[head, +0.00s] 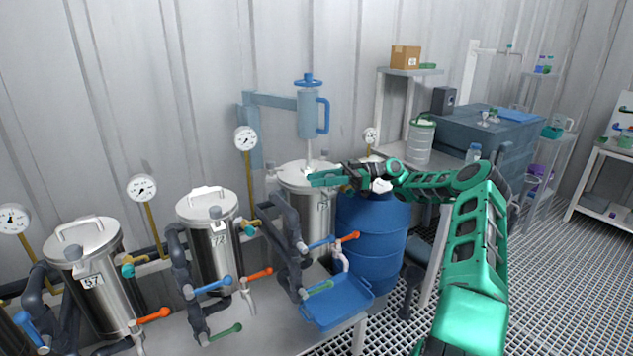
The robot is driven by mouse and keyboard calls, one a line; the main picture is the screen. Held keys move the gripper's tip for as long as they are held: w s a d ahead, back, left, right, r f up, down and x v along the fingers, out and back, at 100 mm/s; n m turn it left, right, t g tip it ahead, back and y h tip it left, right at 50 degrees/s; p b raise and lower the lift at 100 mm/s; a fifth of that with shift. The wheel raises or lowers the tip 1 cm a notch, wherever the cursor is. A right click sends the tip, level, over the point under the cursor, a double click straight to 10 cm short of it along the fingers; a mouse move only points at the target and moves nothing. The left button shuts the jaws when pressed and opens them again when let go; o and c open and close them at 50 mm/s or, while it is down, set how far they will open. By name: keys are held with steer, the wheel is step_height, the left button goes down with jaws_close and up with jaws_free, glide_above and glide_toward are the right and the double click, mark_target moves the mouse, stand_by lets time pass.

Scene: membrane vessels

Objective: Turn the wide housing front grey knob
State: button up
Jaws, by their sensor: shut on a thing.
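The wide housing is the steel vessel (302,212) at the back right of the row, partly behind pipes and my arm. My gripper (318,179) reaches in from the right at the front edge of its lid. The green fingers are shut there at the place of the front grey knob. The fingers cover the knob, so its turned position cannot be seen. Another grey knob (271,169) shows on the left of the lid, and one more (326,156) shows at the back.
A blue drum (372,245) stands close right of the housing, under my arm. A blue tray (337,303) lies on the bench in front. Narrower steel vessels (215,250) with gauges, pipes and coloured handles stand to the left.

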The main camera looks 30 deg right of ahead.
steer(key=shift+d+n+g, duration=0.15)
steer(key=shift+n+g, duration=0.25)
steer(key=shift+g, duration=0.2)
steer(key=o, duration=1.1)
steer(key=shift+w, duration=0.15)
steer(key=shift+c, duration=0.2)
steer(key=s+d, duration=0.1)
steer(key=d, duration=0.9)
steer(key=shift+s+d, duration=0.35)
steer(key=shift+f, duration=0.1)
